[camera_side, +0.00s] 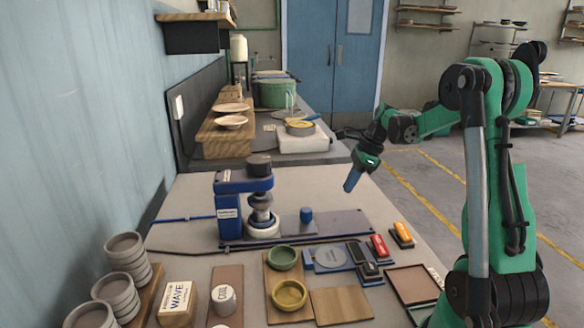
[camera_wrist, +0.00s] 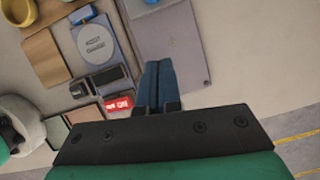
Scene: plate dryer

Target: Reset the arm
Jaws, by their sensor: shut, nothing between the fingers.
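My gripper (camera_side: 350,184) is in the air above the right part of the worktable in the side view, tilted with its blue fingers pointing down. The fingers are together and nothing is between them. In the wrist view the blue fingers (camera_wrist: 153,72) lie side by side over the grey base plate. My arm reaches in from the right side of the side view. The table (camera_side: 330,180) lies below the fingers, and they touch nothing that I can see.
A blue press (camera_side: 229,205) stands on a dark base plate. Red (camera_side: 379,245) and orange (camera_side: 402,233) blocks, green (camera_side: 283,257) and yellow (camera_side: 289,294) bowls, and stacked grey dishes (camera_side: 125,255) lie toward the front. The table behind the base plate is clear.

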